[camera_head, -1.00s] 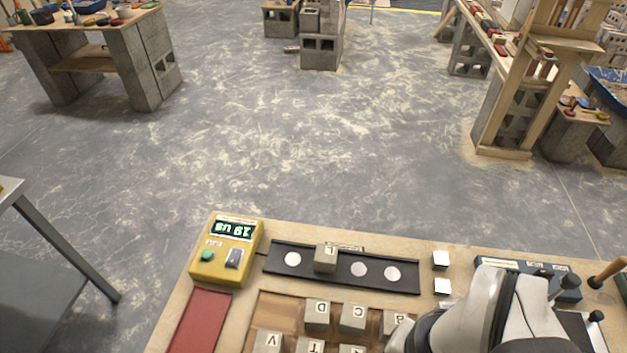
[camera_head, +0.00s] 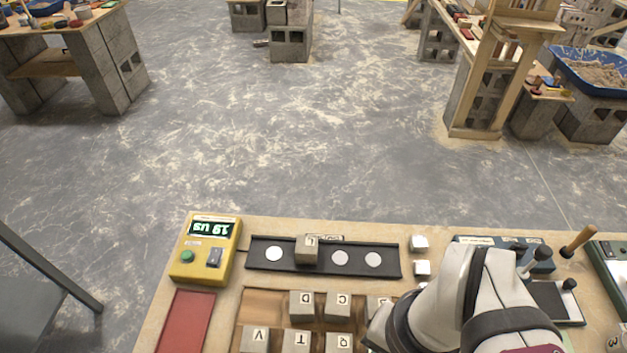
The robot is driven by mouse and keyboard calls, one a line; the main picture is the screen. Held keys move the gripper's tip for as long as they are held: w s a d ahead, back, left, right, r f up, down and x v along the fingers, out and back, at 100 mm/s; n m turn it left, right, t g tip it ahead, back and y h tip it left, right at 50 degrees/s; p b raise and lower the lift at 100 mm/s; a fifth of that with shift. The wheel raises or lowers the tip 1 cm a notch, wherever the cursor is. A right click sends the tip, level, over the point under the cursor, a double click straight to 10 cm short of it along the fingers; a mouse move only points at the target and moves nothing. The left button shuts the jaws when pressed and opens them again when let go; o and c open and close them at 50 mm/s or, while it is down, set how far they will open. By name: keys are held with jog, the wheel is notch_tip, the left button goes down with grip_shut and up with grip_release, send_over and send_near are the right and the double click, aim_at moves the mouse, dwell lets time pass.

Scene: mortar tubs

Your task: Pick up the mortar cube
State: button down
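Several grey lettered cubes are on the workbench (camera_head: 400,226). One, marked L (camera_head: 307,252), stands on a black strip (camera_head: 268,265) with white round spots. Others stand in a brown tray (camera_head: 262,304): D (camera_head: 301,306), C (camera_head: 338,307), V (camera_head: 254,341), T (camera_head: 296,343) and Q (camera_head: 338,344). My white and dark arm covers the tray's right side. My gripper does not show.
A yellow box (camera_head: 205,247) with a display stands at the bench's left, above a red pad (camera_head: 186,322). A blue-grey tool box (camera_head: 540,262) and wooden handle (camera_head: 578,241) are farther right.

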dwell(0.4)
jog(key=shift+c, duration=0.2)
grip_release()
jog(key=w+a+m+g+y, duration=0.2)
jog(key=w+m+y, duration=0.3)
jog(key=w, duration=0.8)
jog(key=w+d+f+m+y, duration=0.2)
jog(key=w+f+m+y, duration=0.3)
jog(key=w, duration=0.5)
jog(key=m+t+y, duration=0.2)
send_near(312, 244)
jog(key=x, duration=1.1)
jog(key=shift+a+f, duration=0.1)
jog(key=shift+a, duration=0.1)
